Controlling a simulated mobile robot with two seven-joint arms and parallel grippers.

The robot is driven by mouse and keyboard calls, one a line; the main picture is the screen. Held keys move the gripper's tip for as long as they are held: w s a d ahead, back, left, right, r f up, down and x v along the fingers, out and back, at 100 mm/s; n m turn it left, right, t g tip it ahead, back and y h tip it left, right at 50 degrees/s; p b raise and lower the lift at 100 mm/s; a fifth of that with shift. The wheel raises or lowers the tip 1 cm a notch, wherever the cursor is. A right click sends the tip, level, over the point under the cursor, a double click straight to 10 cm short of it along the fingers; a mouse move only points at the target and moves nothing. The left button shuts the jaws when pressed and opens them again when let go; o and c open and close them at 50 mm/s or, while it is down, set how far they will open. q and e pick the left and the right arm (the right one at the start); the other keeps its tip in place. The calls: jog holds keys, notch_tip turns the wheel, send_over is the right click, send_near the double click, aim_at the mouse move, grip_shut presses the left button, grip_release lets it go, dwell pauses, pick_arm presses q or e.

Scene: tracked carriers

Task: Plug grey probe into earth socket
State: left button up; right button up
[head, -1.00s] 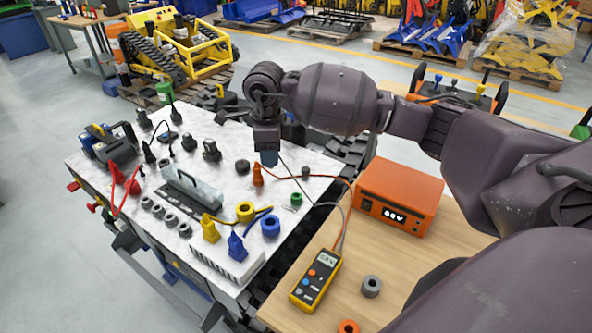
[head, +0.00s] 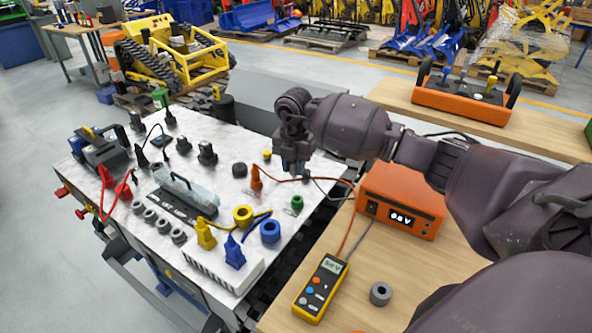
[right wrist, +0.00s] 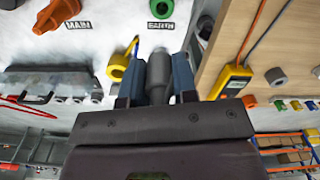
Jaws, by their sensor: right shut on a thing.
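My right gripper (head: 293,170) is over the white worktop near its right edge. In the right wrist view its two blue fingers (right wrist: 157,85) are shut on the grey probe (right wrist: 158,72). In the head view the probe is mostly hidden by the gripper; a thin grey lead runs from there toward the meter. The green earth socket (head: 297,202) lies below the gripper in the picture, apart from it. It also shows at the top of the right wrist view (right wrist: 162,8), beside the EARTH label. The probe's end appears apart from the socket. My left gripper is not in view.
An orange probe (head: 256,178) stands by the MAIN label (right wrist: 78,25). A small yellow piece (head: 267,155) is close by. The orange supply (head: 402,200) and yellow meter (head: 322,287) stand on the wooden table.

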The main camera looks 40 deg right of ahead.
jog(key=shift+w+d+f+m, duration=0.1)
jog(key=shift+d+f+m, duration=0.45)
jog(key=shift+m, duration=0.45)
jog(key=shift+f+m, duration=0.2)
jog(key=shift+m, duration=0.2)
jog(key=shift+r, duration=0.1)
